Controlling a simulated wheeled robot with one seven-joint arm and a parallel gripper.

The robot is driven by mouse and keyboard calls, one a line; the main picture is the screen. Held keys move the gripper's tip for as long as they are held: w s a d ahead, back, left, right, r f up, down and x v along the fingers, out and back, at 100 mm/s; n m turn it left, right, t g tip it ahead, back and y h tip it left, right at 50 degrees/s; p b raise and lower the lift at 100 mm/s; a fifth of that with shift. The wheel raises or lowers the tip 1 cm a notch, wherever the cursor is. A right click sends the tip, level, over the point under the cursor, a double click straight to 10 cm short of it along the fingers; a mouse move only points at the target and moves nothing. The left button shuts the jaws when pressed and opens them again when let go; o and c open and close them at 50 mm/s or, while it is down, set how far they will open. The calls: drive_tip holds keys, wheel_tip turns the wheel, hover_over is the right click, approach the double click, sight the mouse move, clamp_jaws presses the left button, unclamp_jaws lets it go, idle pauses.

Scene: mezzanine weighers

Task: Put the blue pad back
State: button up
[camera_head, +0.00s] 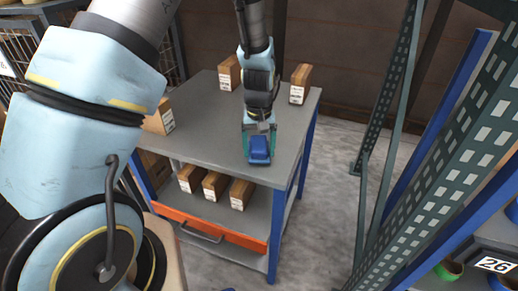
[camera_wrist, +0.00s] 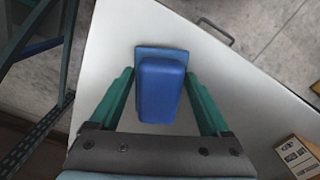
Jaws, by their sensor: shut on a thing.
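The blue pad (camera_head: 259,149) is at my gripper (camera_head: 260,132), over the right part of the grey top of a workbench (camera_head: 205,132). In the wrist view the blue pad (camera_wrist: 160,88) sits between the two green fingers of my gripper (camera_wrist: 160,92), with a flat blue base and a raised block. The fingers are shut on it, although a narrow gap seems to show beside it in this view. I cannot tell whether the pad touches the bench top.
Small cardboard boxes stand on the bench, including one at the back right (camera_head: 299,84) and one at the back (camera_head: 229,73). Several boxes (camera_head: 215,186) lie on the shelf below, above an orange drawer front (camera_head: 222,227). A green metal rack (camera_head: 430,140) rises at the right.

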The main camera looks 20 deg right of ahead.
sight(259, 146)
drive_tip(key=shift+f, duration=0.5)
drive_tip(key=o, duration=1.2)
drive_tip(key=shift+f, duration=0.1)
drive_tip(key=shift+c, duration=0.2)
wheel_tip(259, 146, up, 12)
drive_tip(key=b, duration=0.2)
drive_tip(key=shift+b, duration=0.4)
drive_tip(key=s+a+r+n, duration=0.1)
drive_tip(key=a, duration=1.4)
drive_tip(key=s+a+r+n+t, duration=0.1)
drive_tip(key=a+r, duration=0.1)
drive_tip(key=a, duration=1.2)
drive_tip(key=shift+s+a+n+t, duration=0.3)
drive_tip(key=shift+a+n, duration=0.05)
drive_tip(key=shift+n, duration=0.05)
